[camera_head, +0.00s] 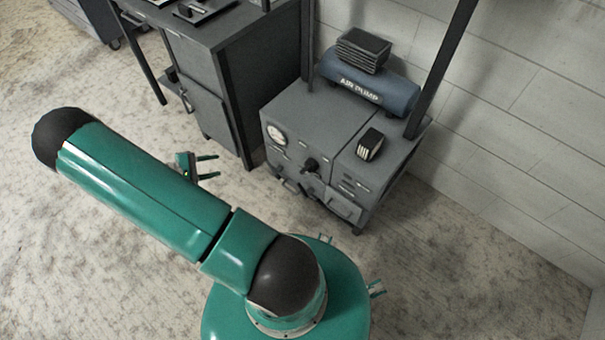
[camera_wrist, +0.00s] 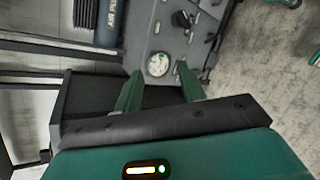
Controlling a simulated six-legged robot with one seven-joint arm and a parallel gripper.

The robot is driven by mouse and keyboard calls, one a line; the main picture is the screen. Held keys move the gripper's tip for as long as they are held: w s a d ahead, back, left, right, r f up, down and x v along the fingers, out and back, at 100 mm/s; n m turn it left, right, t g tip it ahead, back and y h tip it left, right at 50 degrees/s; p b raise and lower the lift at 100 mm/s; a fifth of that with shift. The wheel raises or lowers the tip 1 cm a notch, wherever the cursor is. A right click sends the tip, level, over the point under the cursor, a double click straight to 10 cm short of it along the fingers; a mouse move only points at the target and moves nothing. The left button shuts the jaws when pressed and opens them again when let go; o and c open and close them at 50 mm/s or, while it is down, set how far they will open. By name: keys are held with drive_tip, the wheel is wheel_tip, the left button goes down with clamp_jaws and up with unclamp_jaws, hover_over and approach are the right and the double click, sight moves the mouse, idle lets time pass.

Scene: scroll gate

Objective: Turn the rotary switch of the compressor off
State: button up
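The compressor (camera_head: 318,140) is a grey metal cabinet with a blue air pump tank (camera_head: 372,88) on top, standing against the wall. Its dark rotary switch (camera_head: 311,165) sits on the front panel, right of a round white gauge (camera_head: 277,135). In the wrist view the rotary switch (camera_wrist: 182,20) is near the top and the gauge (camera_wrist: 158,64) lies beyond my fingertips. My gripper (camera_head: 208,166) is open and empty, left of the compressor and apart from it. In the wrist view my gripper (camera_wrist: 160,75) shows two green fingers spread wide.
A dark grey workbench (camera_head: 203,75) with a cabinet door stands left of the compressor. A dark block (camera_head: 370,145) and a stack of dark flat items (camera_head: 362,50) are on top of the compressor. The floor in front is clear.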

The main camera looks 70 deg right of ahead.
drive_tip(key=s+d+f+n+h, duration=0.1)
drive_tip(key=s+d+f+h, duration=0.1)
drive_tip(key=s+d+f, duration=0.3)
drive_tip(key=s+f+n+h, duration=0.1)
drive_tip(key=s+f+n, duration=0.15)
drive_tip(key=f, duration=0.55)
drive_tip(key=n+t+h, duration=0.2)
drive_tip(key=n+h, duration=0.2)
approach(305, 173)
drive_tip(key=x, duration=0.9)
drive_tip(key=shift+d, duration=0.2)
clamp_jaws()
